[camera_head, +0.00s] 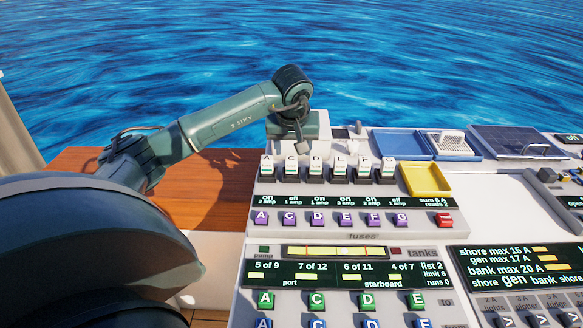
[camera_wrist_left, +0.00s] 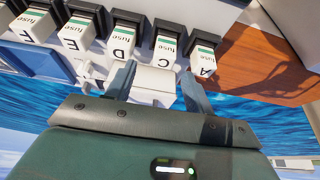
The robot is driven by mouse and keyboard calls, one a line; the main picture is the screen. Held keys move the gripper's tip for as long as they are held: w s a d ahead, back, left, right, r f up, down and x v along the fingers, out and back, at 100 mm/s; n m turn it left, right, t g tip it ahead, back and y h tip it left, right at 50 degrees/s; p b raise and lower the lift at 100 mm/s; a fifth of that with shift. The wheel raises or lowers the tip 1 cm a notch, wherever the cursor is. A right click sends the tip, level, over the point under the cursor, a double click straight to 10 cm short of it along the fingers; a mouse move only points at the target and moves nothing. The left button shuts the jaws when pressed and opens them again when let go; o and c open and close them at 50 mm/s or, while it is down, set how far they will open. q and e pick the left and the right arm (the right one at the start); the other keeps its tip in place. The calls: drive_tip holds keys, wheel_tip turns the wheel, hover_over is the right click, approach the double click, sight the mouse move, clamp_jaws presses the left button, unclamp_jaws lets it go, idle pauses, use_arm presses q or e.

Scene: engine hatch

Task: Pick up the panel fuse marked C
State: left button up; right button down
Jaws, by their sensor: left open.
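The panel fuse marked C (camera_head: 291,168) is a white block with a dark green band, seated upright in a black holder in the fuse row. It also shows in the wrist view (camera_wrist_left: 168,48), between fuse A (camera_wrist_left: 205,55) and fuse D (camera_wrist_left: 124,38). My left gripper (camera_head: 300,138) is above and just behind the row, near fuses C and D. In the wrist view its two fingers (camera_wrist_left: 157,78) are spread, with a white block showing between them. I cannot tell whether the fingers touch anything. No fuse is in their grasp. My right gripper is not in view.
Fuses A (camera_head: 267,168) and D (camera_head: 316,169) stand close on either side of C. A yellow tray (camera_head: 427,180) is right of the row. Purple lettered buttons (camera_head: 317,218) and a display strip lie in front. A wooden deck (camera_head: 215,185) is at left, with water behind.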

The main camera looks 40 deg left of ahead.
sight(291, 158)
use_arm(q)
drive_tip(key=x, duration=0.5)
drive_tip(key=shift+s+p, duration=0.3)
drive_tip(key=shift+p, duration=0.1)
drive_tip(key=shift+c, duration=0.4)
drive_tip(key=c, duration=1)
